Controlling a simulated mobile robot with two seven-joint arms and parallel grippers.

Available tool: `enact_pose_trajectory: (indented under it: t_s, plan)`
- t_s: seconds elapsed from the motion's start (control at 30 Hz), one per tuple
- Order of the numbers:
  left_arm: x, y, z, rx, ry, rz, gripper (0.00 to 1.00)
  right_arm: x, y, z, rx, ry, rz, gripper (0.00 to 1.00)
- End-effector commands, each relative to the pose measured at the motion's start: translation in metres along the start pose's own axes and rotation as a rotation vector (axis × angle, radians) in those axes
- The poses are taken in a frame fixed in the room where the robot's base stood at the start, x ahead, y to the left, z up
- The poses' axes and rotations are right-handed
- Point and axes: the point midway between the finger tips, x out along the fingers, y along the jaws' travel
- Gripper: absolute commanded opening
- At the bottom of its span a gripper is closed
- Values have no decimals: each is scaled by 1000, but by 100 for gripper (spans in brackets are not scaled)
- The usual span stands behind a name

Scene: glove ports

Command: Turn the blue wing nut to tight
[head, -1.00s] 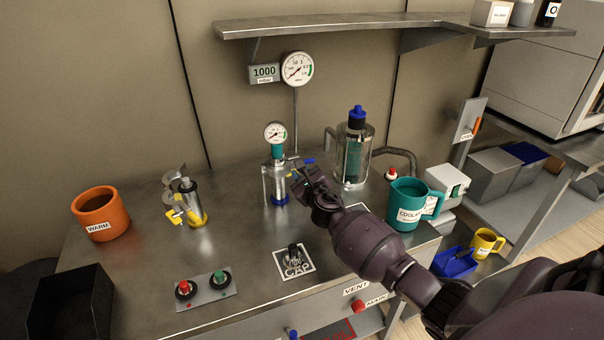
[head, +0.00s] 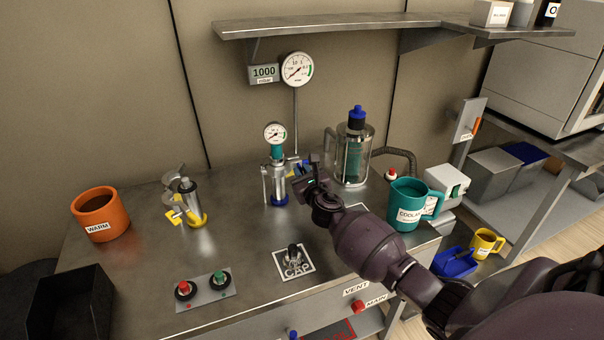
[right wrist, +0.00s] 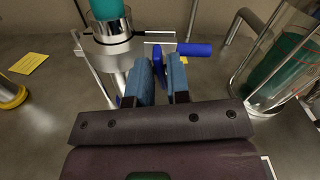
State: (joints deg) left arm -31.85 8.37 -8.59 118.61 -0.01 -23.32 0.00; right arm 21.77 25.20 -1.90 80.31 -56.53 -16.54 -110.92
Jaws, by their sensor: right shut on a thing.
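The blue wing nut (right wrist: 158,62) shows between the fingers of my right gripper (right wrist: 162,72) in the right wrist view. The gripper is shut on it, and the fingers hide part of it. A blue-ended lever (right wrist: 195,49) sticks out to the right just behind. Both are beside a metal fitting (right wrist: 112,35) with a teal top. In the head view my right gripper (head: 308,172) is right of this upright gauge fitting (head: 276,180), which has a blue ring at its base. How tight the nut is cannot be told. My left gripper is not in view.
A glass vessel (head: 352,155) with a blue cap stands close behind and right of the gripper. A teal mug (head: 405,205) is at the right, an orange mug (head: 97,215) at the left. A yellow-trimmed clamp (head: 186,200) stands left.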

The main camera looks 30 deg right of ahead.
Motion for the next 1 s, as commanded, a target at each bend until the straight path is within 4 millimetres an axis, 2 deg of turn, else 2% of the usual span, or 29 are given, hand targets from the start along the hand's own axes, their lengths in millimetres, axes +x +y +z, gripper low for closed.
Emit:
enact_pose_trajectory:
  t_s: [0.3, 0.83, 0.87, 1.0]
  plan:
    - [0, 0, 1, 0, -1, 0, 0, 0, 0, -1, 138, 1, 0, 0]
    - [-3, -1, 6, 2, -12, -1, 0, 0, -1, -1, 167, 2, 0, 0]
    - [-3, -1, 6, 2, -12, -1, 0, 0, -1, -1, 166, 2, 0, 20]
    - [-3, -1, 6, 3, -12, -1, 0, 0, -1, -1, 166, 1, 0, 40]
